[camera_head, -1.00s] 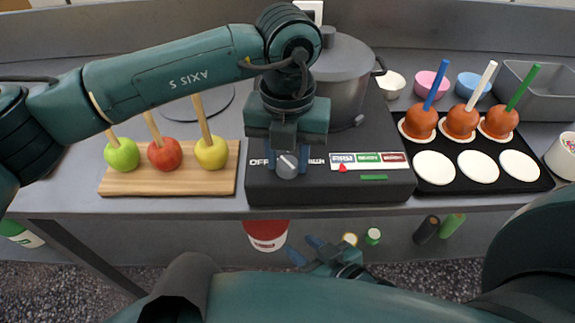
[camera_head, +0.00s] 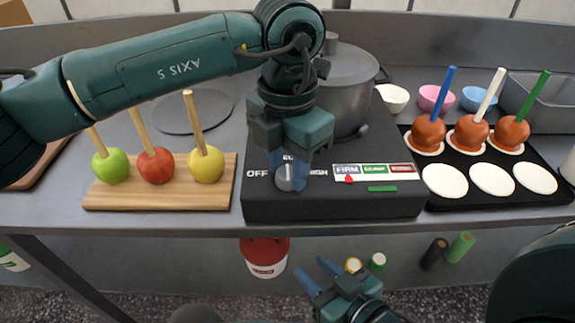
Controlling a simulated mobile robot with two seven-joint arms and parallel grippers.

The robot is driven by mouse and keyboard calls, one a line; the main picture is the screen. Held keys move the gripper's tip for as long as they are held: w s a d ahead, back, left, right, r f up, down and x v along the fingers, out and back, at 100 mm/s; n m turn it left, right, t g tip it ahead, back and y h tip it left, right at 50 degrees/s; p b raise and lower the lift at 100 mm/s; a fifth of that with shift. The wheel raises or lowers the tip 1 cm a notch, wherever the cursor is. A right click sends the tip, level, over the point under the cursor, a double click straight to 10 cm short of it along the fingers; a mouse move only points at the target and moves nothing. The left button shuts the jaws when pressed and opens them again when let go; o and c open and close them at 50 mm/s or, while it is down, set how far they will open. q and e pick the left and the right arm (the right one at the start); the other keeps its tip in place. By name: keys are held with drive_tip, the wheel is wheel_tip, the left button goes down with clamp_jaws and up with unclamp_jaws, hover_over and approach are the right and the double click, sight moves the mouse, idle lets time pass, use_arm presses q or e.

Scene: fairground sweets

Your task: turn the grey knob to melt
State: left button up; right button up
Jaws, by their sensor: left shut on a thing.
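The grey knob (camera_head: 285,184) is on the front of the dark hotplate unit (camera_head: 340,205), between the printed words OFF and HIGH. My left gripper (camera_head: 290,172) points down at it from above, with its blue fingers closed on either side of it. The fingers hide part of the knob and the lettering behind it, so I cannot read its exact setting. A grey lidded pot (camera_head: 348,85) stands on the unit behind my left gripper. My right gripper (camera_head: 319,275) is low in front of the counter, its blue fingers apart and empty.
A label strip (camera_head: 375,172) with a red marker under FIRM is right of the knob. A wooden board (camera_head: 160,200) with three apples on sticks is left. A black tray (camera_head: 455,200) with coated apples and white discs is right. A red tub (camera_head: 264,258) sits below.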

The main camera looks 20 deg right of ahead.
sight(288, 173)
drive_tip(key=shift+s+f, duration=0.15)
use_arm(q)
drive_tip(key=o, duration=1)
drive_tip(key=shift+c, duration=0.2)
drive_tip(key=shift+r, duration=0.1)
wheel_tip(288, 173, up, 13)
drive_tip(key=p, duration=0.1)
use_arm(e)
drive_tip(key=shift+w+a+f+g, duration=0.15)
drive_tip(key=shift+w+g, duration=0.05)
drive_tip(key=shift+g, duration=0.2)
